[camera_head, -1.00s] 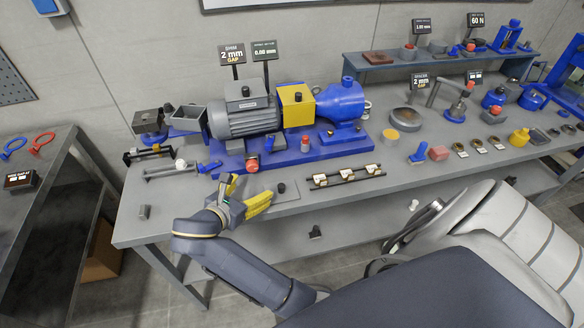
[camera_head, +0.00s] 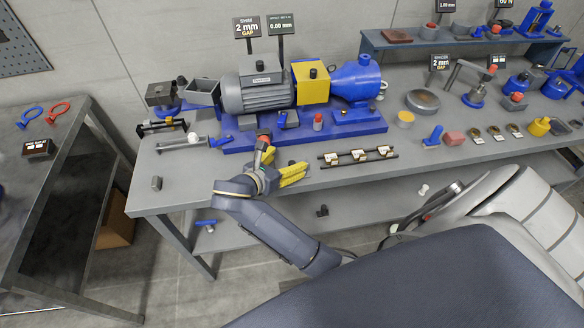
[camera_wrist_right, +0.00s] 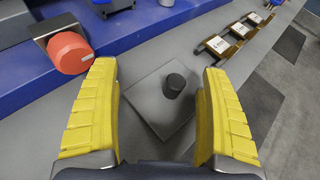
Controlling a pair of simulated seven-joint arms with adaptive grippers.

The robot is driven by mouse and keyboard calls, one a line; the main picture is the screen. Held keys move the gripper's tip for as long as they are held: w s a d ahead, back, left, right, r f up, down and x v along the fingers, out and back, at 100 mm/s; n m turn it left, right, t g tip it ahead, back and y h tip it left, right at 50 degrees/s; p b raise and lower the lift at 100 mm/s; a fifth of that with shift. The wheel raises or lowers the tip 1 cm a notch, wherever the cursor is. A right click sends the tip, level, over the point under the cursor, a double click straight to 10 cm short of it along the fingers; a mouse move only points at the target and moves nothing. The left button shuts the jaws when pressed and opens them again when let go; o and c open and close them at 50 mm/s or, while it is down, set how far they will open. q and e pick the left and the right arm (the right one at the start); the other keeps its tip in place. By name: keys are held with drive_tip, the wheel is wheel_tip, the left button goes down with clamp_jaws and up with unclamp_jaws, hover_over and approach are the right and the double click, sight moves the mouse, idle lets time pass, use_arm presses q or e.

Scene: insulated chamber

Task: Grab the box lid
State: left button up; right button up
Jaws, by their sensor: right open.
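In the right wrist view, a flat dark grey square plate (camera_wrist_right: 145,102), which looks like the box lid, lies on the bench top. A short black round knob (camera_wrist_right: 174,86) stands up from it. My right gripper (camera_wrist_right: 159,72) is open, its two yellow ribbed fingers apart, with the knob showing between them, nearer the right finger. I cannot tell the exact height above the knob. In the head view my right gripper (camera_head: 283,162) is over the front of the bench and hides most of the plate. My left gripper is not in view.
A red cylinder (camera_wrist_right: 70,53) sits close to the left finger, beside the blue base (camera_wrist_right: 130,30). A rack with several labelled pieces (camera_head: 357,155) lies to the right. The grey motor (camera_head: 258,85) stands behind. Bare bench top (camera_head: 185,185) is free to the left.

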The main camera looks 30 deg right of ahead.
drive_tip(key=shift+w+d+f, duration=0.1)
drive_tip(key=shift+d, duration=0.15)
drive_tip(key=shift+c, duration=0.4)
drive_tip(key=shift+f, duration=0.1)
clamp_jaws()
